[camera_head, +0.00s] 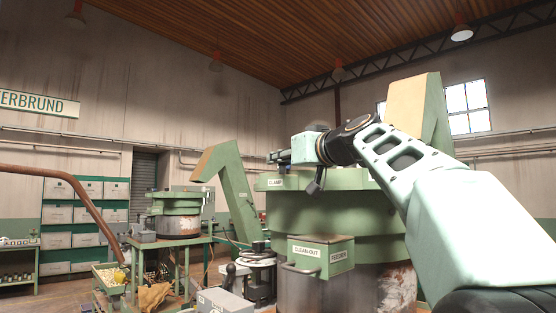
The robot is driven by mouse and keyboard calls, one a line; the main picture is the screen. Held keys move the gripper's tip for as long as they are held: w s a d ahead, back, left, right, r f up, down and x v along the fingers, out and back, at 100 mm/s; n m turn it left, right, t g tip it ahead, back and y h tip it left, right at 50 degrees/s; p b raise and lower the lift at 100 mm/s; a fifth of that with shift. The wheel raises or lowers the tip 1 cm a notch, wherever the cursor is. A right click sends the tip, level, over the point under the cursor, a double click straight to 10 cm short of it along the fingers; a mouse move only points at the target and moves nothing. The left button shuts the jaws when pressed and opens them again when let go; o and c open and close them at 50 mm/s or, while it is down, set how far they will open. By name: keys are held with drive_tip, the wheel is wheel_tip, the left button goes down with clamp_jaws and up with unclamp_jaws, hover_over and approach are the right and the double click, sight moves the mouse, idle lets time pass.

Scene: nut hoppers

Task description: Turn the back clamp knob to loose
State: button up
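A large green round hopper (330,212) stands in the middle, with a white label reading CLAMP (276,182) on its upper left rim. My arm reaches in from the lower right, over the hopper. My gripper (279,157) is small and dark at the left end of the wrist, seen side-on above the CLAMP label; its fingers are too small to read. A dark knob-like piece (316,184) shows just under the wrist at the rim; I cannot tell whether it is a clamp knob or part of my wrist. The back clamp knob cannot be made out clearly.
A green CLEAN-OUT box (320,256) with a handle juts from the hopper's front. A slanted green chute (232,190) rises at left, another (420,105) behind my arm. A smaller hopper (178,212) on a stand and shelves of boxes (88,215) stand farther left.

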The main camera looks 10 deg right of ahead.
clamp_jaws()
drive_tip(key=shift+w+d+n+g+y+b, duration=0.1)
drive_tip(key=shift+n+g+y+b, duration=0.2)
drive_tip(key=shift+n+y+b, duration=0.45)
drive_tip(key=shift+n+g+y+p, duration=0.4)
drive_tip(key=shift+n+g+y, duration=0.3)
drive_tip(key=shift+y, duration=0.55)
drive_tip(key=o, duration=1.1)
unclamp_jaws()
drive_tip(key=shift+m+h, duration=0.25)
drive_tip(key=shift+h, duration=0.05)
